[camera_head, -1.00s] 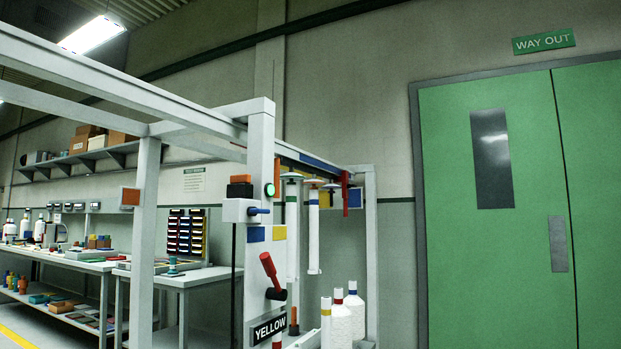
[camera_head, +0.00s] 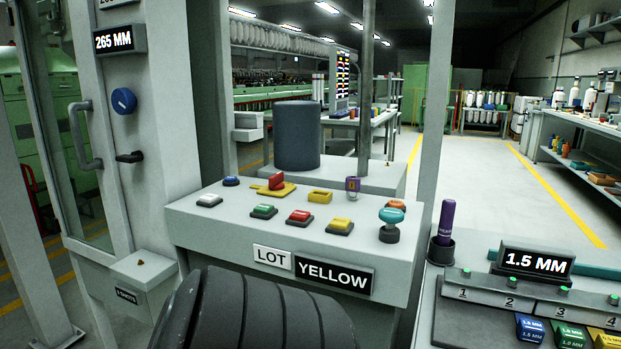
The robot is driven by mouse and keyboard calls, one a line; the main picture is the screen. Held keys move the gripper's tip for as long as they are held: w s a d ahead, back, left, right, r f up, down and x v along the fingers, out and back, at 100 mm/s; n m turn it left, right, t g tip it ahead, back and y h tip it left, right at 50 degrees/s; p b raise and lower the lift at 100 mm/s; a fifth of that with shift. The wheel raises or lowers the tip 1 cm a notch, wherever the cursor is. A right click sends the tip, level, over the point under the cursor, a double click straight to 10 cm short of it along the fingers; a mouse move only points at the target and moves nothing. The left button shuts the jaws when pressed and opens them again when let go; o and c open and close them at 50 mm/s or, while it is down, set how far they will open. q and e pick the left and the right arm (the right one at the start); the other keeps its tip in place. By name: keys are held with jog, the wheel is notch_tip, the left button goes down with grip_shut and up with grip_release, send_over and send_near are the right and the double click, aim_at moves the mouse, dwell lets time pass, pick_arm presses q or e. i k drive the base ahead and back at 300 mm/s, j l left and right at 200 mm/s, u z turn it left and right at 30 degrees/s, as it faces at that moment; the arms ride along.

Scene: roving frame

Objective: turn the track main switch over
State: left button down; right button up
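No switch here bears a readable "track main" label. A red turn handle on a yellow plate (camera_head: 276,186) sits at the back left of the grey sloping console (camera_head: 230,226), its handle standing up. A round blue knob (camera_head: 124,101) with a pale mark is on the grey cabinet post at left, below a "265 MM" display. A small black lever (camera_head: 130,157) sticks out below the knob. No gripper fingers show. A dark ribbed shape at the bottom centre covers the console's lower front.
The console also carries white, green, red and yellow push buttons and a teal-topped mushroom knob (camera_head: 391,220). A "YELLOW" lot sign (camera_head: 334,276) is on its front. A "1.5 MM" display (camera_head: 535,263) stands on a bench at right. Open floor (camera_head: 490,180) lies behind, right of centre.

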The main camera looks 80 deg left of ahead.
aim_at(274, 181)
jog(key=u, duration=2.65)
jog(key=i+j+z, duration=0.3)
jog(key=j, duration=0.25)
jog(key=i+j+z, duration=0.35)
jog(key=j, duration=0.3)
jog(key=i+j+z, duration=0.15)
jog(key=j, duration=0.2)
